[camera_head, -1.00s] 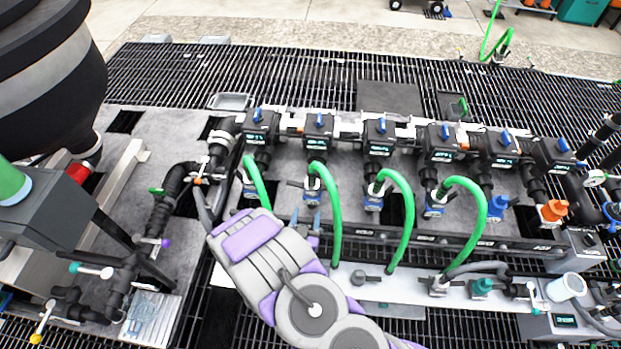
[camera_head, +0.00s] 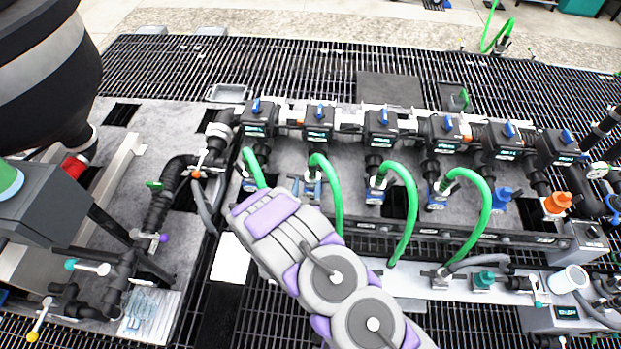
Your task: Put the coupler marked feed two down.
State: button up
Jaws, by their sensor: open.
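Several couplers with blue bodies hang under a row of black valve blocks (camera_head: 318,124). The first coupler (camera_head: 249,184) from the left, the second (camera_head: 311,187), the third (camera_head: 375,192) and the fourth (camera_head: 437,199) each have a green hose. I cannot read any feed markings, so I cannot tell which is feed two. My gripper (camera_head: 258,213), grey with purple pads, is in front of the left part of the row, just below the first and second couplers. Its fingertips are hidden. I see nothing held in it.
A rail (camera_head: 450,237) and a white lower shelf (camera_head: 408,284) run below the couplers. An orange fitting (camera_head: 556,203) and a white cup (camera_head: 570,278) are at the right. Black pipes (camera_head: 160,210) and a grey hose (camera_head: 204,207) stand left. Open grating (camera_head: 200,63) lies behind.

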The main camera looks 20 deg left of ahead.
aim_at(312, 170)
jog(key=w, duration=0.3)
jog(key=shift+w+d+r+b, duration=0.1)
jog(key=shift+w+r+b, duration=0.1)
jog(key=shift+b, duration=0.15)
jog(key=shift+w+a+f, duration=0.15)
jog(key=shift+w+a, duration=0.1)
jog(key=shift+w, duration=0.2)
jog(key=b+x, duration=0.1)
jog(key=x, duration=0.2)
jog(key=shift+w+f+b, duration=0.15)
jog(key=shift+f+b, duration=0.1)
jog(key=shift+b, duration=0.1)
jog(key=shift+w+r, duration=0.15)
jog(key=shift+w, duration=0.4)
jog(key=shift+a, duration=0.1)
grip_shut()
